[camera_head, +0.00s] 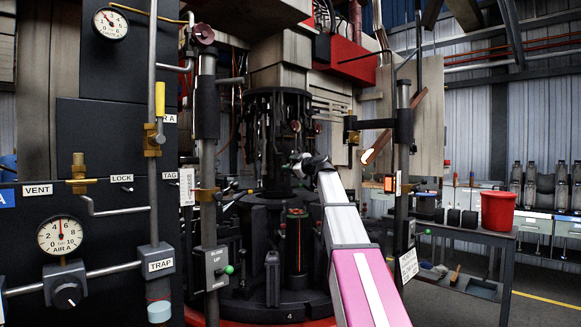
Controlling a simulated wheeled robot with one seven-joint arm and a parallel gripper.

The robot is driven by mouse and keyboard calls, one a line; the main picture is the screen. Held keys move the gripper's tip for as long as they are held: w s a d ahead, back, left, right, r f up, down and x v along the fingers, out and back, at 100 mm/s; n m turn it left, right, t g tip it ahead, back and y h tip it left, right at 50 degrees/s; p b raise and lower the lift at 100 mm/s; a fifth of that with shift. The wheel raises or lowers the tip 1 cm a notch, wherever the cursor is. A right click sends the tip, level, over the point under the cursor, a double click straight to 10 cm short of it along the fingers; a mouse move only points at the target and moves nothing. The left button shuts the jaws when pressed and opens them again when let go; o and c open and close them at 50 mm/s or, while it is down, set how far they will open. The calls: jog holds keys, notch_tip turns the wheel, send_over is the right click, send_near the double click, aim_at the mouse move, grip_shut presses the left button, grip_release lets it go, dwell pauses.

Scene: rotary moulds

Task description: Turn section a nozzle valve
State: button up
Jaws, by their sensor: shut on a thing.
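My arm reaches up from the bottom middle to the dark centre of the rotary machine (275,110). My gripper (288,168) is at its far end, in front of the machine's central column. It is shut on a small dark part there. The part is too small and dim to tell whether it is the section A nozzle valve. No label for a nozzle valve can be read. A valve with an upright yellow handle (160,101) stands on the pipe at left, well apart from my gripper.
At left is a dark panel with an AIR A gauge (60,235), a black knob (67,295) and a brass valve (79,175). Upright posts (209,235) flank the machine. At right, a bench (470,233) carries a red bucket (497,210). Open floor lies at far right.

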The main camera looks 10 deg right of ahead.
jog(key=shift+n, duration=0.5)
jog(key=o, duration=0.9)
jog(key=shift+o, duration=0.2)
jog(key=v, duration=1)
jog(key=shift+s+d, duration=0.2)
jog(key=shift+s, duration=0.15)
